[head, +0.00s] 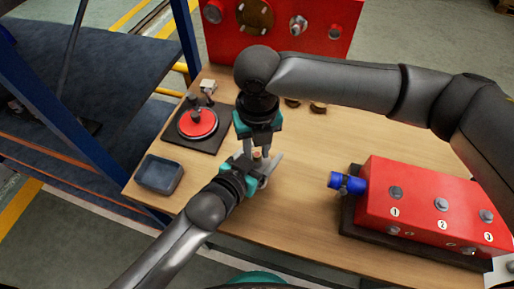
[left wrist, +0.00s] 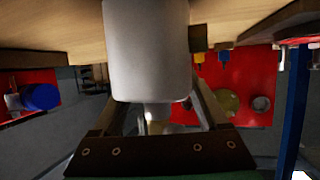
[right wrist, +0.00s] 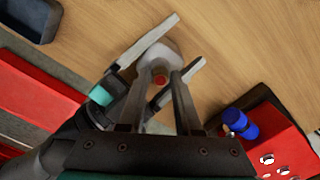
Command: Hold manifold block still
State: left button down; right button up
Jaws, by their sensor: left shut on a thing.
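The red manifold block (head: 430,205), numbered 1 to 3 on its face, rests on a dark base at the table's right. A blue fitting (head: 347,183) sticks out of its left end. Neither gripper touches the block. My left gripper (head: 262,170) is shut on a pale grey rounded piece (left wrist: 146,50) near the table's middle. This piece shows a small copper-red tip (right wrist: 160,80) in the right wrist view. My right gripper (head: 258,148) points down just above that tip, its fingers apart on either side of it. I cannot tell whether they touch it.
A round red-topped fixture (head: 197,123) on a dark plate stands at the table's left. A dark blue tray (head: 159,174) lies at the front left corner. A red panel (head: 335,40) with fittings stands behind the table. The wood between my grippers and the block is clear.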

jog(key=shift+o, duration=0.9)
jog(key=m, duration=0.6)
jog(key=shift+f, duration=0.1)
grip_shut()
dwell(0.6)
